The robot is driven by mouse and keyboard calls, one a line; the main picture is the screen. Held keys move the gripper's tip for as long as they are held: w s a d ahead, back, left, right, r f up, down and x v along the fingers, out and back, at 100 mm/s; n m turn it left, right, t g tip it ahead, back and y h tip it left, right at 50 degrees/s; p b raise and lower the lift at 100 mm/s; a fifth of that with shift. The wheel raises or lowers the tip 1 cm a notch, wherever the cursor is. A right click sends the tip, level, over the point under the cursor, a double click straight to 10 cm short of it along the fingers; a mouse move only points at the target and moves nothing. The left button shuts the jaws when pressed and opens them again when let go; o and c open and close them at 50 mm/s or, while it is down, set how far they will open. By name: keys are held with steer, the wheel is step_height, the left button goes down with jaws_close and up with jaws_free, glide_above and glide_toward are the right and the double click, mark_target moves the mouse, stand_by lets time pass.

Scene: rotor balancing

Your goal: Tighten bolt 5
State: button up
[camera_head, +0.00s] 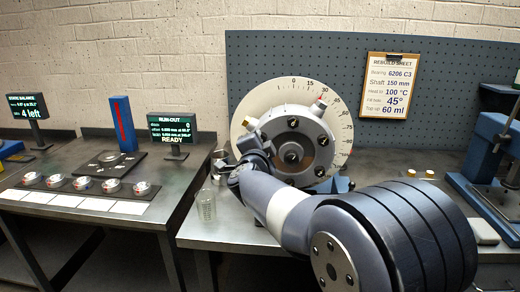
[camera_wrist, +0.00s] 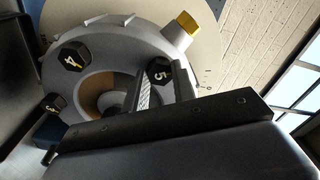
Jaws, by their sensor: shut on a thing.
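The grey rotor (camera_head: 300,150) stands upright on the bench in front of a dial plate. Dark bolt heads show on its face. In the wrist view, bolt 5 (camera_wrist: 158,71) has a black head marked 5. My gripper (camera_wrist: 161,90) has its two dark fingers close on either side of that head and is shut on it. Bolt 4 (camera_wrist: 75,56) and bolt 3 (camera_wrist: 53,104) sit to the left on the same rotor. In the head view, my gripper (camera_head: 256,145) is at the rotor's left side, and the bolt it holds is hidden there.
A brass-coloured plug (camera_wrist: 187,21) sticks out near the rotor's rim. A clear beaker (camera_head: 206,205) stands at the bench's left edge. A run-out screen (camera_head: 172,128) reads READY. A blue press (camera_head: 490,150) stands at the right.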

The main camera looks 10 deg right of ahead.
steer(key=m+b, duration=0.5)
steer(key=m, duration=0.6)
steer(key=shift+b, duration=0.3)
steer(key=shift+m, duration=0.4)
steer(key=o, duration=1)
steer(key=shift+s, duration=0.1)
steer(key=v, duration=1)
steer(key=shift+s+a+r, duration=0.1)
steer(key=shift+s+a, duration=0.05)
steer(key=shift+s, duration=0.2)
steer(key=shift+w, duration=0.1)
steer(key=x, duration=1)
steer(key=shift+w, duration=0.35)
